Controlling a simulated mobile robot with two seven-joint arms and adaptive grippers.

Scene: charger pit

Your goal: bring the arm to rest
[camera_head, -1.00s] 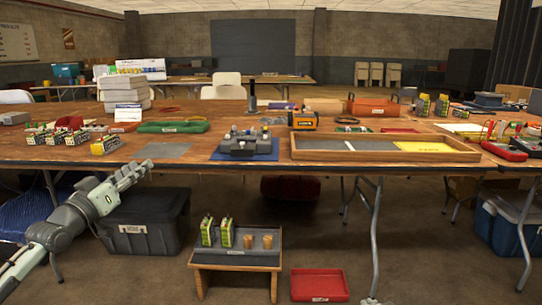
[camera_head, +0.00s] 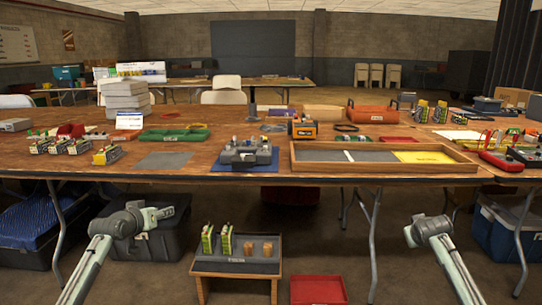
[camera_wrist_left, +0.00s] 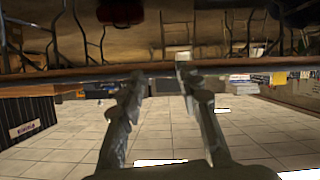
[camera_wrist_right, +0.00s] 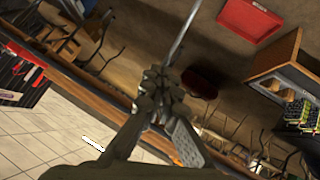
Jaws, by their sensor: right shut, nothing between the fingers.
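My left arm comes in from the lower left in the head view, bent below the table's front edge, with its gripper (camera_head: 166,212) small there in front of the black bin. In the left wrist view the two fingers (camera_wrist_left: 158,82) stand apart with nothing between them, so it is open. My right arm comes in from the lower right in the head view. Its bent end (camera_head: 428,230) is below the table edge, and the fingers are hard to make out there. In the right wrist view the fingertips (camera_wrist_right: 160,88) meet, shut and empty.
The long wooden table (camera_head: 260,179) spans the view above both arms, bearing a wooden tray (camera_head: 385,170), a grey fixture and battery-like packs. Below are a black bin (camera_head: 150,243), a small stand (camera_head: 235,268) with packs, a red tray (camera_head: 318,290) and a blue cooler (camera_head: 497,232).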

